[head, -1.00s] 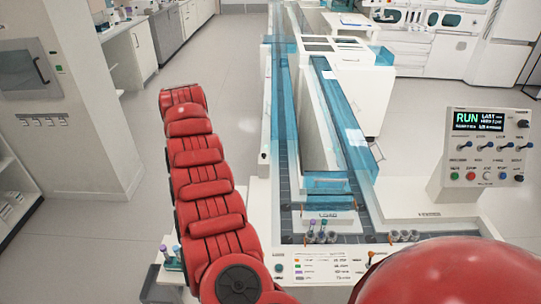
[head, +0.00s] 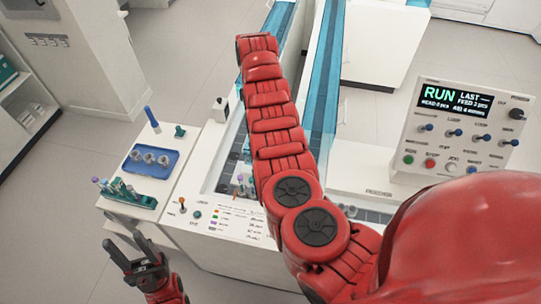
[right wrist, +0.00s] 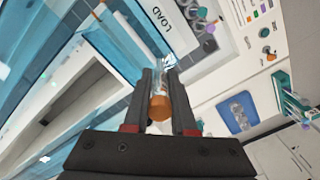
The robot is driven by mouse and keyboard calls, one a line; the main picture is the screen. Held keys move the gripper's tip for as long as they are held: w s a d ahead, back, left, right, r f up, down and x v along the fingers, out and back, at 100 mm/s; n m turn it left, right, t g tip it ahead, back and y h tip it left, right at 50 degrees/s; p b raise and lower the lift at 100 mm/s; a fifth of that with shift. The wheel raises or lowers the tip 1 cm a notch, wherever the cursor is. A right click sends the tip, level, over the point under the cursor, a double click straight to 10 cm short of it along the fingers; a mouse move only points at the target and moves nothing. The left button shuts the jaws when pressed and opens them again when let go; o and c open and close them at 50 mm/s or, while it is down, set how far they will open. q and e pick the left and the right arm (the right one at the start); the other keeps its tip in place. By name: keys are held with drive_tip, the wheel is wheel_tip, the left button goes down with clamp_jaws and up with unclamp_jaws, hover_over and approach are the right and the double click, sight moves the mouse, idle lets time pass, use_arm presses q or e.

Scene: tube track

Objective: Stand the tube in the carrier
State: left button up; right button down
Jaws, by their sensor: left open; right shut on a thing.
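My right gripper (right wrist: 160,85) is shut on a clear tube with an orange cap (right wrist: 159,108); the cap faces the wrist camera. Beyond the tube, near the LOAD label, small grey round carriers (right wrist: 207,42) stand in the track, at least one with a purple-capped tube (right wrist: 202,12). The tube is over the track area; I cannot tell how far it is from the carriers. In the head view my right arm hides its own gripper and part of the track. My left gripper (head: 132,250) is open and empty at the lower left, in front of the bench.
A blue tray (head: 133,168) with grey round holders lies on the side bench, near a teal rack (head: 145,201) of tubes. A blue marker-like stick (head: 152,117) stands behind. The control panel (head: 456,125) reads RUN. Blue track walls (head: 325,85) border the lane.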

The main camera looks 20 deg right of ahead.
drive_tip(key=s+a+f+n+p, duration=0.1)
drive_tip(key=s+f+n+p, duration=0.1)
drive_tip(key=s+f, duration=0.4)
drive_tip(key=s+a+f+n+p, duration=0.1)
drive_tip(key=s+f, duration=0.4)
drive_tip(key=f, duration=0.7)
drive_tip(key=shift+s+a+f+n+p, duration=0.15)
drive_tip(key=shift+s+a+n+p, duration=0.3)
drive_tip(key=shift+n, duration=0.75)
drive_tip(key=shift+f+b, duration=0.1)
drive_tip(key=shift+b, duration=0.25)
drive_tip(key=shift+f+b, duration=0.1)
drive_tip(key=shift+b, duration=0.2)
drive_tip(key=shift+f, duration=0.15)
drive_tip(key=shift+b, duration=0.35)
